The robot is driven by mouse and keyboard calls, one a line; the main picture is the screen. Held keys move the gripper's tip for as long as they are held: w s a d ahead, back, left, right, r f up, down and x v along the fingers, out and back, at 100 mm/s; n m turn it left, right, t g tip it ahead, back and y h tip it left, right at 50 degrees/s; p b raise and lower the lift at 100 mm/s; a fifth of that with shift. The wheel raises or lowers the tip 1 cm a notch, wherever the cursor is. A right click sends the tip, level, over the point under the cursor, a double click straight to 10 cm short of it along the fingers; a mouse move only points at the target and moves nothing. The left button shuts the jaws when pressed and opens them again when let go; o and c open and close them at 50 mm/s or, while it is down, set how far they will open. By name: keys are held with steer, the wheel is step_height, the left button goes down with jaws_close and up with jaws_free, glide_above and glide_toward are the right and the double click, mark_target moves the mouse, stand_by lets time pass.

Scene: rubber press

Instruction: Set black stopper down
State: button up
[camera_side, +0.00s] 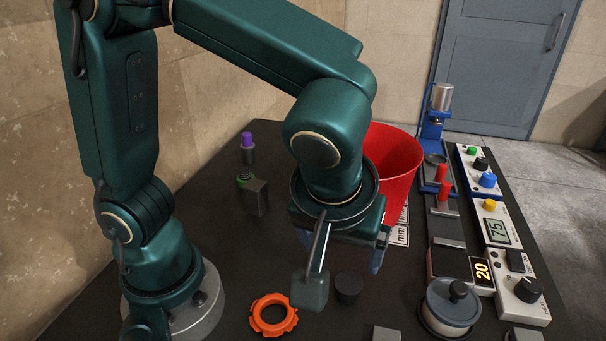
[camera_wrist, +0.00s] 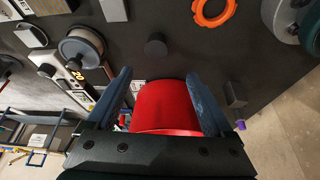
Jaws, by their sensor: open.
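The black stopper (camera_side: 348,287) is a short dark cylinder standing on the dark table, to the right of the orange ring. In the wrist view the stopper (camera_wrist: 156,46) lies beyond the fingertips, roughly centred between them and apart from both. My gripper (camera_wrist: 159,76) is open with nothing between its blue fingers. In the side view it hangs above and behind the stopper, and my arm's end partly hides the fingers.
A large red bucket (camera_side: 396,160) stands behind my gripper. The orange ring (camera_side: 273,315) lies at the front. A lidded pot (camera_side: 450,306), control boxes (camera_side: 495,228) and a blue press (camera_side: 434,150) line the right side. A purple-topped peg (camera_side: 248,148) stands at back left.

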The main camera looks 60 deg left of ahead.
steer(key=s+a+r+m+t+h, duration=0.1)
steer(key=s+a+m, duration=0.1)
steer(key=a+m, duration=0.1)
steer(key=s+a+r+m+t+h, duration=0.1)
steer(key=s+a+r+m, duration=0.1)
steer(key=a+m, duration=0.2)
steer(key=shift+s+a+r+h, duration=0.3)
steer(key=shift+a+h, duration=0.1)
steer(key=shift+a, duration=0.65)
